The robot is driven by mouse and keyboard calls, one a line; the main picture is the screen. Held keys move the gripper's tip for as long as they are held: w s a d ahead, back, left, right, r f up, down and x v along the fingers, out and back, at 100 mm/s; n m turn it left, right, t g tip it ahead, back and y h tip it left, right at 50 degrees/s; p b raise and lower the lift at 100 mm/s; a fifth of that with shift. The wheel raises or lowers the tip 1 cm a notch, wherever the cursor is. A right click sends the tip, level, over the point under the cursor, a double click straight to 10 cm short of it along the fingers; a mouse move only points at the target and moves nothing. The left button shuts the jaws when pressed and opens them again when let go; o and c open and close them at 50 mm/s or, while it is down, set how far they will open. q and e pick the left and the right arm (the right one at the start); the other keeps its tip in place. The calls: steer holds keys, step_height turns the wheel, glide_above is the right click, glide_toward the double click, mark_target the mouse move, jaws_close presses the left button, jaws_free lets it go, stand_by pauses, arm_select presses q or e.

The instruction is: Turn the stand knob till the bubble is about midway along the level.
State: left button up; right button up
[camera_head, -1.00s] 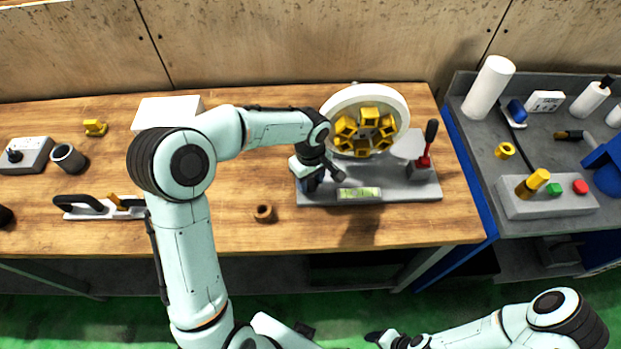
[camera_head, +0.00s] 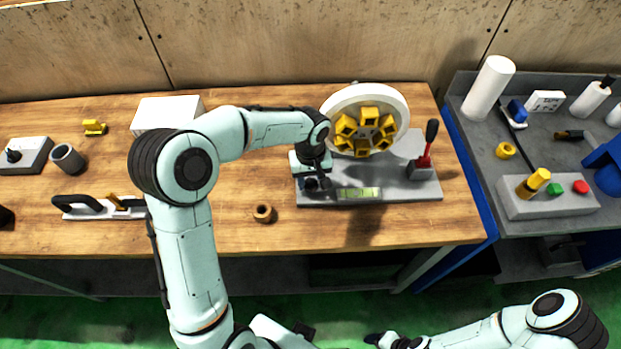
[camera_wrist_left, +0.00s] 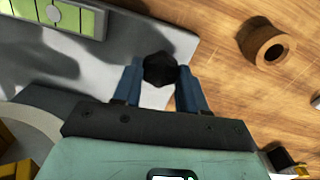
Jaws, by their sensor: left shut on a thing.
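The grey stand (camera_head: 415,190) carries a white wheel (camera_head: 332,108) with a yellow hub. The green level (camera_head: 358,193) lies on the stand's front edge and shows partly in the left wrist view (camera_wrist_left: 88,20), cut off by the frame. A pale round spot in it, apparently the bubble (camera_wrist_left: 53,14), sits between dark lines; its place along the whole level cannot be told. The black stand knob (camera_wrist_left: 160,69) is between the blue fingers of my left gripper (camera_wrist_left: 160,80), which is shut on it. My left gripper (camera_head: 313,184) covers the knob in the head view. My right gripper (camera_head: 377,339) is low, away from the bench.
A brown ring (camera_head: 263,213) lies left of the stand. A red-based lever (camera_head: 424,160) stands at the stand's right. A white box (camera_head: 165,108), a grey cup (camera_head: 67,158) and a black-handled tool (camera_head: 85,207) are further left. Wood in front of the stand is clear.

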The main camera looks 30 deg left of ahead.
mark_target(310, 183)
arm_select(q)
steer(key=o, duration=1.1)
steer(key=shift+c, duration=0.2)
step_height(310, 183, up, 13)
steer(key=p, duration=0.1)
steer(key=shift+r, duration=0.2)
arm_select(e)
steer(key=shift+w+r, duration=0.7)
steer(key=shift+r, duration=0.1)
